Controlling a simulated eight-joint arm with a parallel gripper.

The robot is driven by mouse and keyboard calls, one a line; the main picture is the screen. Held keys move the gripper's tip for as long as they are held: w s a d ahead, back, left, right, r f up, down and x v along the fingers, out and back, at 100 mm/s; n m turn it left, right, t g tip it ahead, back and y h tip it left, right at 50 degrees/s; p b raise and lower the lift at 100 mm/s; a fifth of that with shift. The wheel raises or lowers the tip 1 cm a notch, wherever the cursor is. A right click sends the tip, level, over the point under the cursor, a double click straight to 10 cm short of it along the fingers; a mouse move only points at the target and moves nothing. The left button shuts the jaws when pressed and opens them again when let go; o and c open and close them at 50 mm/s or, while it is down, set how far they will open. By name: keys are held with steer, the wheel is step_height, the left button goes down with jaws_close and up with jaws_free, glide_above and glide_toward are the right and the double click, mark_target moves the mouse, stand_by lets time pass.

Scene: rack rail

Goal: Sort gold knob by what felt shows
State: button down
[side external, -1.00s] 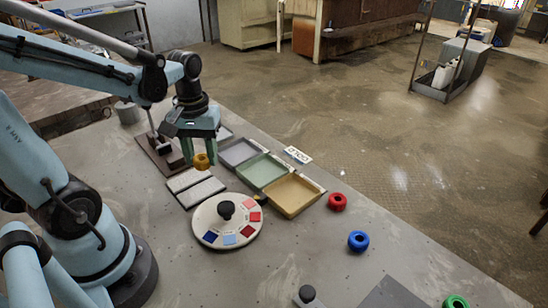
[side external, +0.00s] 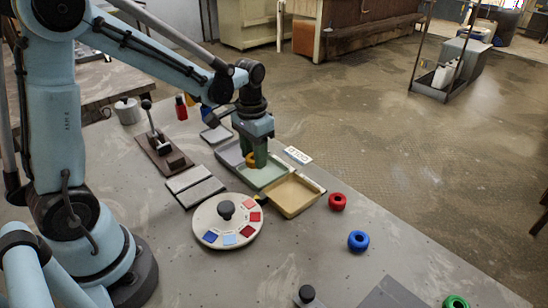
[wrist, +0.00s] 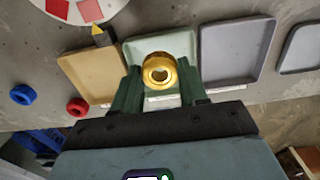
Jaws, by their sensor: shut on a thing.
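My gripper (side external: 255,157) is shut on the gold knob (side external: 251,161), a shiny ring-shaped piece. In the wrist view the knob (wrist: 160,72) sits between the two green fingers, in front of the green tray (wrist: 137,48). In the side view they hang over the upper part of the green tray (side external: 263,177); how high is hard to tell. The lavender-grey tray (side external: 229,154) lies on one side and the yellow tray (side external: 294,195) on the other. Two pale grey pads (side external: 195,186), possibly the felt, lie left of the trays; I can make out no mark on them.
A round dial (side external: 227,234) with coloured squares and a black knob stands in front of the trays. Red (side external: 337,202) and blue (side external: 358,241) rings lie to the right. A lever stand (side external: 162,148) and a white label (side external: 298,155) are near the trays.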

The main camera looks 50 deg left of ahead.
steer(key=shift+f, duration=2.05)
steer(key=shift+f, duration=0.2)
steer(key=c, duration=0.5)
jaws_free()
steer(key=shift+r, duration=4)
